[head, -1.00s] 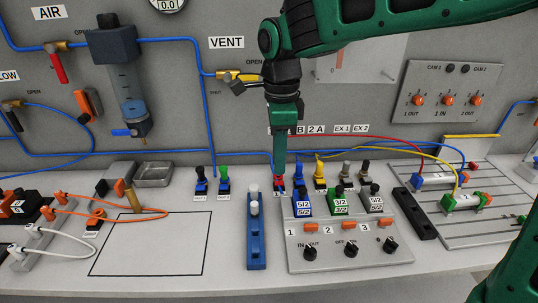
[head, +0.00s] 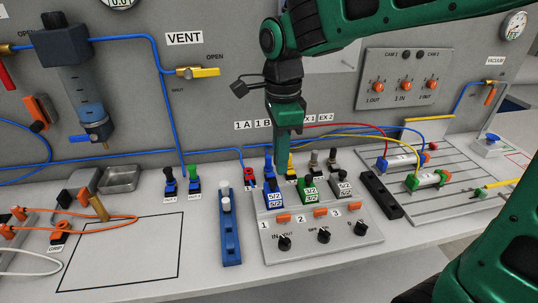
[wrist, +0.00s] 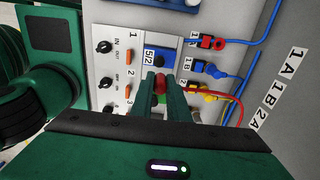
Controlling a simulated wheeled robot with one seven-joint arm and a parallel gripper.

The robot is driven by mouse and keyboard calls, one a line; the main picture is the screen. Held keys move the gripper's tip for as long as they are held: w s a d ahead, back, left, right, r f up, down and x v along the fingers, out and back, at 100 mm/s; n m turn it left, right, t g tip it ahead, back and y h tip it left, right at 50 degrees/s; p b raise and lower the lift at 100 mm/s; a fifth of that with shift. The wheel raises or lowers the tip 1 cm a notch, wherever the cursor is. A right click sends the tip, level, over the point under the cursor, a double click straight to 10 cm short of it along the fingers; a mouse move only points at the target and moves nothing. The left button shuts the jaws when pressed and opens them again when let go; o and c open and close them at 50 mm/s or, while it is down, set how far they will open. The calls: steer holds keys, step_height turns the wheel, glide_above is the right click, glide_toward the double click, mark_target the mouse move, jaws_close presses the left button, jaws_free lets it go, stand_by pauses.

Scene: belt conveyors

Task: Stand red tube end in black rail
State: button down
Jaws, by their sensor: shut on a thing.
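My gripper (head: 288,165) points down over the valve block, its fingers closed. In the wrist view, the red tube end (wrist: 160,85) sits between the fingertips. In the head view, the gripper hides this end. The red tube (head: 350,126) arcs from behind the gripper to the cylinder at the right; a stretch of it shows in the wrist view (wrist: 237,107). The black rail (head: 381,195) lies on the bench right of the valve block, apart from the gripper. I cannot make out its holes clearly.
The valve block (head: 310,240) with knobs and raised valves is under the gripper. A red-collared port with a blue tube (head: 249,176) is left. A yellow tube (head: 350,137) runs right. The cylinder plate (head: 440,200) lies beyond the rail.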

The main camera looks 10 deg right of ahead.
steer(key=s+d+f, duration=0.1)
steer(key=s+d, duration=0.2)
steer(key=d, duration=0.6)
steer(key=s+d+f, duration=0.1)
steer(key=s+d, duration=0.2)
steer(key=d, duration=0.6)
steer(key=s+d+f, duration=0.1)
steer(key=s+d, duration=0.1)
steer(key=d, duration=0.7)
steer(key=shift+s+d, duration=0.4)
stand_by(0.9)
steer(key=shift+f, duration=0.1)
stand_by(0.3)
steer(key=shift+f, duration=2.2)
steer(key=shift+f, duration=0.7)
stand_by(0.7)
